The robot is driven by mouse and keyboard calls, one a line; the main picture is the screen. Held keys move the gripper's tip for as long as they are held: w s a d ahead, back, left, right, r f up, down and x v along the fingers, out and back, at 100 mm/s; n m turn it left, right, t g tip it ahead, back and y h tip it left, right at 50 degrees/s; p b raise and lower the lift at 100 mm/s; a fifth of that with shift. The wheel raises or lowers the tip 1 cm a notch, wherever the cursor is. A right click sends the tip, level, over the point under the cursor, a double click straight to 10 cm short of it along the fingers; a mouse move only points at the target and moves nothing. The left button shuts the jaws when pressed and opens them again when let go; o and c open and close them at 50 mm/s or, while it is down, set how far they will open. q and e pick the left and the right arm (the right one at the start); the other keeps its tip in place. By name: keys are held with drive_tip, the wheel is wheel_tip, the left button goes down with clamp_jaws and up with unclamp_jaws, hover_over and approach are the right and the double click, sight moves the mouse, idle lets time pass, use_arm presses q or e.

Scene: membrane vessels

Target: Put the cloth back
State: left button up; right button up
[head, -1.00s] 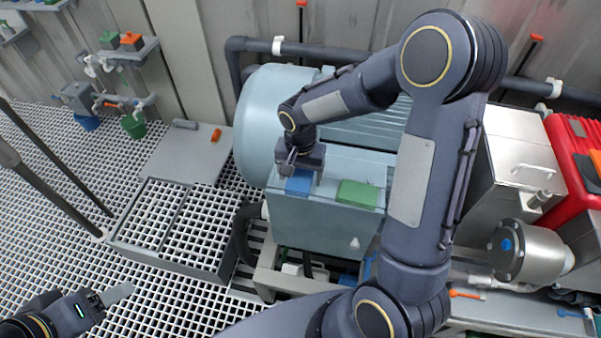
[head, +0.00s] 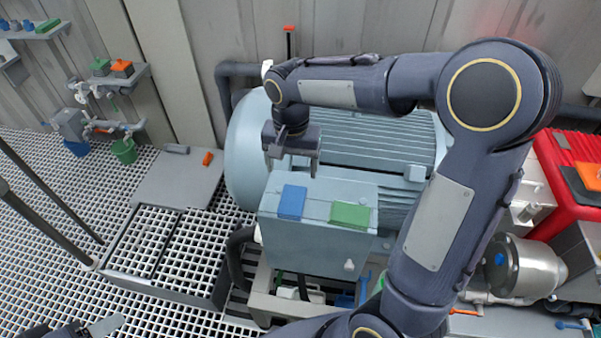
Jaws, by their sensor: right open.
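A flat blue cloth (head: 291,202) lies on top of the pale blue-grey box (head: 310,240) in front of the big motor. A flat green cloth (head: 350,214) lies to its right on the same box top, apart from it. My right gripper (head: 291,166) is open and empty, above and behind the blue cloth, with a gap between them. My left gripper (head: 88,329) is cut off at the bottom left corner, far from the cloths, and its jaws cannot be judged.
The ribbed motor (head: 370,150) stands behind the box. A red case (head: 570,165) and a steel cylinder (head: 530,265) are at the right. A grey plate (head: 178,180) with an orange block (head: 207,158) lies on the grating at the left. Small shelves hang on the far-left wall.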

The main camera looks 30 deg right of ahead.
drive_tip(key=s+r+n+t+y, duration=0.1)
drive_tip(key=s+n+t, duration=0.1)
drive_tip(key=s, duration=0.7)
drive_tip(key=s+r+n+t+y, duration=0.2)
drive_tip(key=s+n+t, duration=0.1)
drive_tip(key=s, duration=0.7)
drive_tip(key=shift+s+a+n+y, duration=0.15)
drive_tip(key=shift+s+n+y, duration=0.15)
drive_tip(key=shift+n, duration=0.1)
